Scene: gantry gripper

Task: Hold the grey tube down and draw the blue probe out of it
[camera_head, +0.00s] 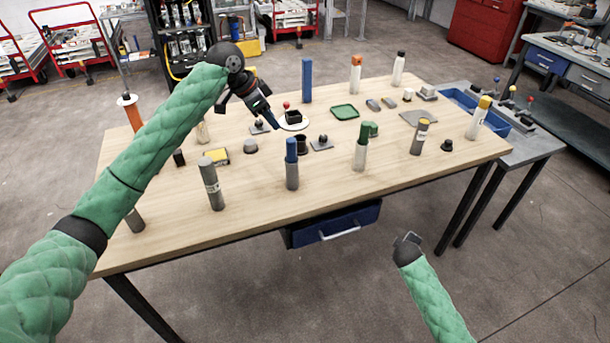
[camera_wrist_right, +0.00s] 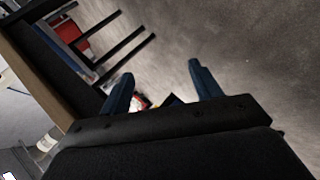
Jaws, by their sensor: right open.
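The grey tube (camera_head: 292,176) stands upright near the table's front middle, with the blue probe (camera_head: 291,149) sticking up out of its top. My left gripper (camera_head: 272,122) hangs above the table, behind and left of the tube and apart from it. Its fingers overlap in the head view, so their opening is unclear. My right arm's end (camera_head: 408,245) is in front of the table, over the floor, to the right of the tube. In the right wrist view my right gripper (camera_wrist_right: 160,82) is open and empty, its two blue fingers well apart.
Several other upright cylinders stand on the wooden table (camera_head: 240,220), including a grey one (camera_head: 211,185) to the left and a green-topped white one (camera_head: 360,150) to the right. A tall blue block (camera_head: 307,80) stands behind. A blue drawer (camera_head: 335,225) hangs under the front edge.

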